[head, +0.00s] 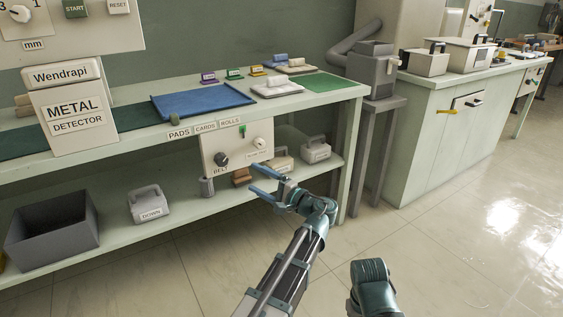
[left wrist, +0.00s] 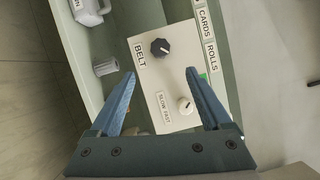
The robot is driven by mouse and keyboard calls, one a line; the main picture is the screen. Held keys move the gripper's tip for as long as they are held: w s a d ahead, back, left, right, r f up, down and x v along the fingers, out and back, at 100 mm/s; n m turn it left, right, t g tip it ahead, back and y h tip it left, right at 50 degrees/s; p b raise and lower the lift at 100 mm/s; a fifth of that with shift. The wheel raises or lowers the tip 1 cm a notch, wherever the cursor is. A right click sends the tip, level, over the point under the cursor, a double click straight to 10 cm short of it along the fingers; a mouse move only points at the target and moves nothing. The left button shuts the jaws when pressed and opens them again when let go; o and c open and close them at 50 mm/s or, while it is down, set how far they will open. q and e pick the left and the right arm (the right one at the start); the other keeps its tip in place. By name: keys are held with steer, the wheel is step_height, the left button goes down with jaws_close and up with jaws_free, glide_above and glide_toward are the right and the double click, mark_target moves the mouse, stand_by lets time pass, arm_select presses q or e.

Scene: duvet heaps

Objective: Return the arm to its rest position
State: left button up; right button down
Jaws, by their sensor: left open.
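My left gripper (head: 252,178) is open and empty, its two blue fingers spread in front of the white control panel (head: 234,161). In the left wrist view the gripper (left wrist: 161,73) faces the same panel, with the black BELT knob (left wrist: 160,47) and the white SLOW FAST knob (left wrist: 185,106) showing between the fingers. Nothing is held, and I see a gap between the fingers and the knobs. My left arm reaches in from the bottom middle of the head view. A teal joint of my other arm shows at the bottom; its gripper is out of frame.
The workbench (head: 345,92) carries a blue mat (head: 200,100) and the metal detector (head: 75,118). Its lower shelf (head: 205,214) holds a grey bin (head: 55,232) and a DOWN weight (head: 149,205). A grey stand (head: 381,125) is at right. The floor (head: 440,255) on the right is clear.

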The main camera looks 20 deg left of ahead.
arm_select(q)
steer(key=s+d+f+n+g+h+p, duration=0.25)
steer(key=s+d+f+h+p, duration=0.25)
steer(key=s+d+f+h, duration=0.6)
steer(key=s+d+f+g+h+p, duration=0.3)
steer(key=s+d+f+h, duration=0.15)
steer(key=s+d, duration=0.7)
step_height(320, 180, up, 38)
steer(key=h+p, duration=0.1)
steer(key=p, duration=3.6)
steer(key=shift+s+d+p, duration=0.4)
steer(key=shift+d, duration=0.05)
steer(key=shift+f+m+g, duration=0.1)
steer(key=shift+m+g, duration=0.15)
